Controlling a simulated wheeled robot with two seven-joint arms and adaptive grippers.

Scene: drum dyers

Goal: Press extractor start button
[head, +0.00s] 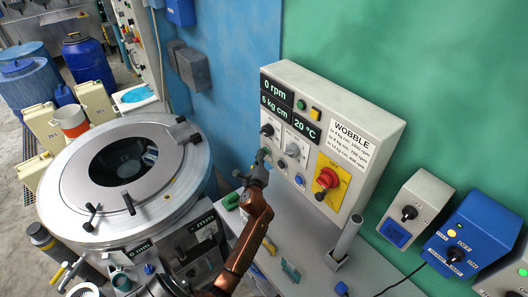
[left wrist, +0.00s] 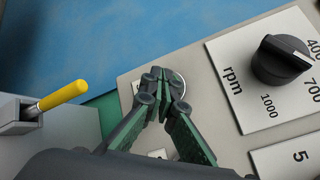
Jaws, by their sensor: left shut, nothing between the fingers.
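The extractor's control panel (head: 375,118) stands at the wall, with displays, dials and a red knob on a yellow plate. My left gripper (head: 262,157) is at its lower left edge, fingers shut and empty. In the left wrist view my left gripper (left wrist: 163,77) has its fingertips in front of a round silver-rimmed part (left wrist: 179,86) beside the rpm dial (left wrist: 281,60). The fingers hide most of that part and its label; I cannot tell whether they touch it. Two small round buttons (head: 282,164) sit low on the panel. My right gripper does not show.
The round drum machine (head: 180,165) stands left of the arm. A bench (head: 305,235) below the panel holds a grey cylinder (head: 346,238) and small items. A blue box (head: 462,232) is at the right. The left wrist view shows a yellow handle (left wrist: 63,95) at left.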

